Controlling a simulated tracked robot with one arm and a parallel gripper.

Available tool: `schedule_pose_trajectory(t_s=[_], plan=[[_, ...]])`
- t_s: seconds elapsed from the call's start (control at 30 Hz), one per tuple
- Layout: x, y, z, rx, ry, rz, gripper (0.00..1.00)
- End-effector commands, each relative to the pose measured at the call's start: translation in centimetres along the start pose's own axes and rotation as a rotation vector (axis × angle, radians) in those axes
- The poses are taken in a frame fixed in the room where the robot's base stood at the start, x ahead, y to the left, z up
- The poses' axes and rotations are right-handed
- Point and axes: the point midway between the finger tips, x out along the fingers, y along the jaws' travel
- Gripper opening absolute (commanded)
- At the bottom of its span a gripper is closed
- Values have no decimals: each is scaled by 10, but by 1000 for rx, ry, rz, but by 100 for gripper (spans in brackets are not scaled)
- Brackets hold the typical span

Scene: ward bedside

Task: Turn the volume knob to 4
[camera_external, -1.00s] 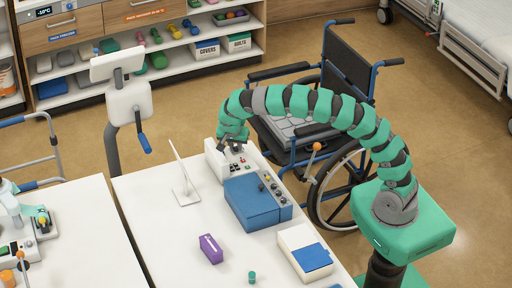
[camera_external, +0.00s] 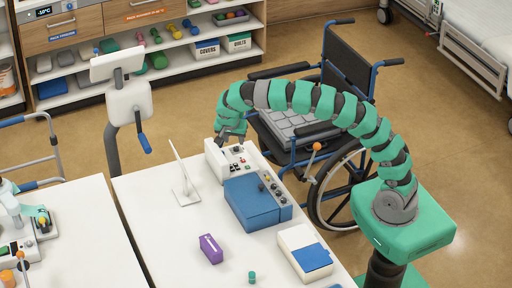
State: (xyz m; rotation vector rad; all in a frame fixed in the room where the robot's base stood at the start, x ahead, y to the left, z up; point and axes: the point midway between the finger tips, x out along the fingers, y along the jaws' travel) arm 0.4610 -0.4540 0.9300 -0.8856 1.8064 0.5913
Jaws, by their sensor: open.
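A white control box (camera_external: 217,160) stands at the table's far right end, with small dark, red and green controls on its top. A dark knob (camera_external: 237,149) shows among them. A blue box (camera_external: 250,205) with several knobs along its right panel (camera_external: 273,190) stands just in front of it. I cannot read a volume label or scale on either box. My gripper (camera_external: 226,141) is at the far edge of the white box, above it and beside the dark knob. It is open, and nothing shows between its fingers. The fingertips are small and partly hidden by the arm's end.
A white tablet-like stand (camera_external: 184,180) is left of the boxes. A purple box (camera_external: 211,249), a small green cylinder (camera_external: 252,277) and a white box with blue lid (camera_external: 305,253) are nearer. A wheelchair (camera_external: 345,70) is behind, under my arm. The table's left middle is clear.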

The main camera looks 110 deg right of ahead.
Motion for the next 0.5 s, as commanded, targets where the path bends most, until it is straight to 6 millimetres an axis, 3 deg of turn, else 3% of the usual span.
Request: schedule_pose_trajectory(t_s=[0.03,0.3,0.5], plan=[[-13,-1,1,-1,-1,-6,40],[-64,-1,1,0,-2,-3,40],[-84,0,1,-1,0,1,40]])
